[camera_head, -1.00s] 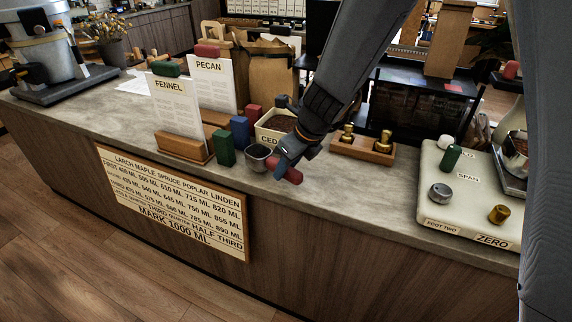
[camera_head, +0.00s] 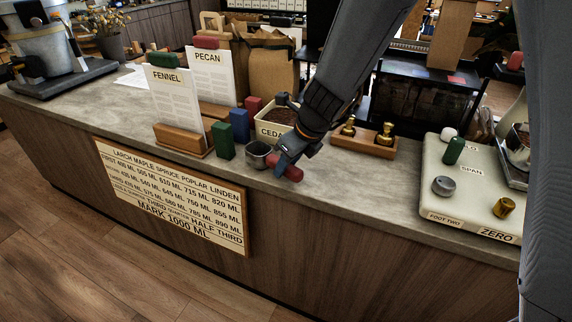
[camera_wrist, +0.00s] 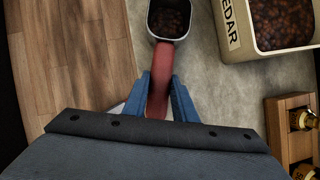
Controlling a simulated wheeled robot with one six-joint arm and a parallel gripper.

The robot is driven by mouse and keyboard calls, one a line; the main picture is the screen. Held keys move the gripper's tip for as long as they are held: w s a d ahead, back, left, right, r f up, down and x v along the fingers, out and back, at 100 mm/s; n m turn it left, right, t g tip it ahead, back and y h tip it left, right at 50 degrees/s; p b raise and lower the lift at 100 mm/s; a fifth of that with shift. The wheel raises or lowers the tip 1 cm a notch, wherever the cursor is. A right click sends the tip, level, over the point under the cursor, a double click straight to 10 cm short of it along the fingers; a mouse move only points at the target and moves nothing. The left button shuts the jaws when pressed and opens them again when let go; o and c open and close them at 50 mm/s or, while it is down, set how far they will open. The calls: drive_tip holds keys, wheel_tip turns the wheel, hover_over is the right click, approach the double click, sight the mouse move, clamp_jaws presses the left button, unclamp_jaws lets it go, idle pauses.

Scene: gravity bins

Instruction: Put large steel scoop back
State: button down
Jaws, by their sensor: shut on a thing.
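My gripper (camera_head: 284,164) is shut on the red handle (camera_wrist: 159,85) of a steel scoop. The handle also shows in the head view (camera_head: 291,172), at the counter's front edge. The scoop's square steel cup (camera_head: 258,155) is left of my gripper in the head view. In the wrist view the cup (camera_wrist: 170,36) is ahead of the fingers, opening facing the camera, with dark brown beans inside. The cream CEDAR bin (camera_head: 268,135) holds brown beans and stands just behind the cup. Whether the scoop touches the counter I cannot tell.
Green (camera_head: 224,141) and blue (camera_head: 240,126) blocks stand left of the cup. FENNEL (camera_head: 173,103) and PECAN (camera_head: 212,80) cards are further left. A wooden holder with brass pieces (camera_head: 383,145) and a cream scale (camera_head: 455,205) are to the right. Bare counter (camera_head: 345,184) lies between.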

drive_tip(key=shift+f, duration=0.3)
drive_tip(key=c, duration=1.4)
unclamp_jaws()
drive_tip(key=shift+o, duration=0.2)
drive_tip(key=shift+p+v, duration=0.65)
drive_tip(key=shift+v, duration=3.25)
